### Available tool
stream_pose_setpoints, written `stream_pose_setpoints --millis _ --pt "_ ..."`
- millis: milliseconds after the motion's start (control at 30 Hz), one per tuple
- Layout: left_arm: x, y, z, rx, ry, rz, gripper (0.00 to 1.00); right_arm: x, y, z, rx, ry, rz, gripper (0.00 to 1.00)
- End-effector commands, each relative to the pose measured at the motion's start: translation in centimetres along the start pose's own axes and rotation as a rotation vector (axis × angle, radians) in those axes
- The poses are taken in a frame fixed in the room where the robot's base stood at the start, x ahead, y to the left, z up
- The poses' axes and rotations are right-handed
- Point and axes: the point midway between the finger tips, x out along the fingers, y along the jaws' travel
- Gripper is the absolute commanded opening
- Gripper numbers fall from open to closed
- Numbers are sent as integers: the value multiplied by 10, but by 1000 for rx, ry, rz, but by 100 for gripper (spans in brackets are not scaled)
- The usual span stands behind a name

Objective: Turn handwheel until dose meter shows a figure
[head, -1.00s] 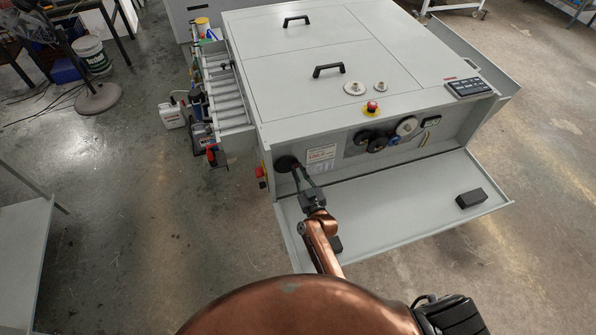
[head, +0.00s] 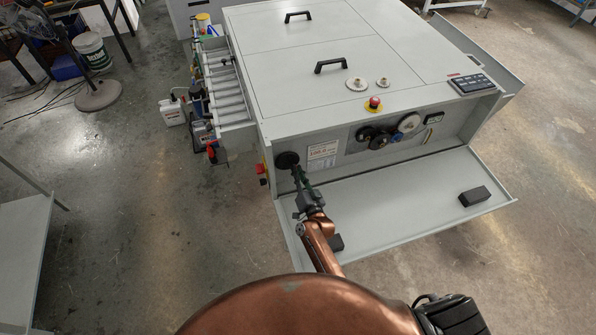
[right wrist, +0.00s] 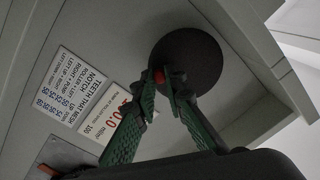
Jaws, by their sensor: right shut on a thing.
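A black round handwheel (head: 287,160) sits at the left end of the machine's front panel. It shows as a large dark disc in the right wrist view (right wrist: 196,58), with a small red part near its edge. My right gripper (head: 295,170) reaches up to it from below; its green fingers (right wrist: 167,80) are closed in at the red part, shut on the wheel. Fingers partly cover the grip point. A small dark display (head: 434,118), possibly the dose meter, is at the panel's right; I cannot read a figure on it. My left gripper is not in view.
Other round wheels (head: 377,141) sit mid-panel, below a red button (head: 374,103). A printed label (head: 323,151) is beside the handwheel. A fold-down shelf (head: 400,205) juts out below, with a black block (head: 475,196) at its right.

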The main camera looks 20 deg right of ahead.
Motion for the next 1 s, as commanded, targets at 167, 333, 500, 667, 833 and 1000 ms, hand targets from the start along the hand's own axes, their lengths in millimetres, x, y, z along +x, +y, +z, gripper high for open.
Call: stream_pose_setpoints --millis 167,333,500,667,833,1000 --pt "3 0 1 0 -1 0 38 0 0 6 129 5 2 0" --pt "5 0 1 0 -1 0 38 0 -1 9 219 9 3 0" --pt "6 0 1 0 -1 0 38 0 -2 11 273 11 3 0" --pt "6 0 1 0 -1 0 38 0 -3 12 297 12 3 0" --pt "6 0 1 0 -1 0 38 0 -3 12 303 12 3 0" --pt "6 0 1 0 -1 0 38 0 -3 12 303 12 3 0"
